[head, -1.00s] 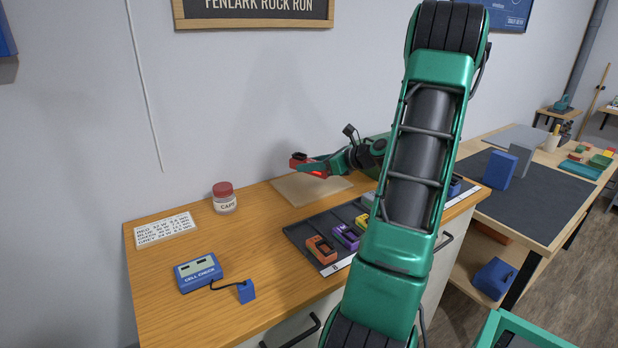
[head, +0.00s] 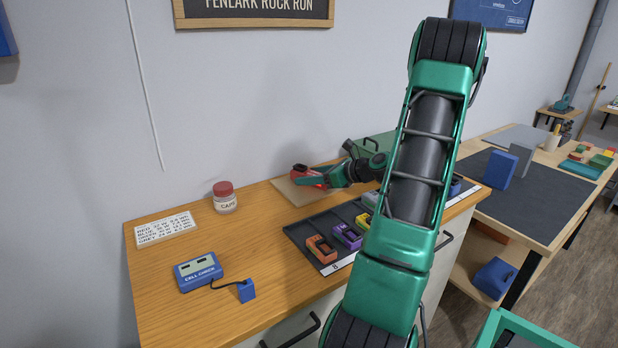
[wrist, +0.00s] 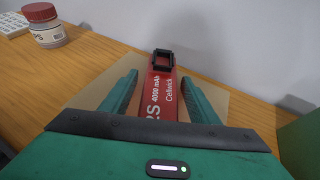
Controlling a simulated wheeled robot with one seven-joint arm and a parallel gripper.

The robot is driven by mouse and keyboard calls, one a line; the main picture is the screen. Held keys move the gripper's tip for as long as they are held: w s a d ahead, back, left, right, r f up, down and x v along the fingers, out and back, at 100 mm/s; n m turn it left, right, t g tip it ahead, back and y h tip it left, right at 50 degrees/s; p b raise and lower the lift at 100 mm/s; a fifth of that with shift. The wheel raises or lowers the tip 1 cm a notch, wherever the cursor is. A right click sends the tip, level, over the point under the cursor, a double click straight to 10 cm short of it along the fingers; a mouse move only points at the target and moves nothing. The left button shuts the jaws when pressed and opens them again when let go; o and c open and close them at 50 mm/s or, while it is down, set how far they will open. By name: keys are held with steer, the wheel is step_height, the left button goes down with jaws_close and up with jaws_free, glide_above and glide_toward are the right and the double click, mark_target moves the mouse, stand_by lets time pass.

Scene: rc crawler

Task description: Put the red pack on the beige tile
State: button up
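The red pack (wrist: 163,95), with white lettering and a black connector at its far end, lies on the beige tile (wrist: 215,92) in the wrist view. My gripper (wrist: 162,76) is around the pack, one green finger on each side. A narrow strip of tile shows between each finger and the pack, so the fingers look open and clear of it. In the head view the red pack (head: 300,169) is partly hidden behind my gripper (head: 310,178), low over the beige tile (head: 291,195).
A dark tray (head: 297,231) with several coloured packs lies in front of the tile, partly behind my arm. A red-lidded jar (head: 224,198), a label card (head: 165,228) and a blue cell checker (head: 198,271) stand to the left. A green box (head: 378,144) stands behind my gripper.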

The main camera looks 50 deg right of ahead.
steer(key=shift+r, duration=0.15)
steer(key=v, duration=1.2)
stand_by(0.4)
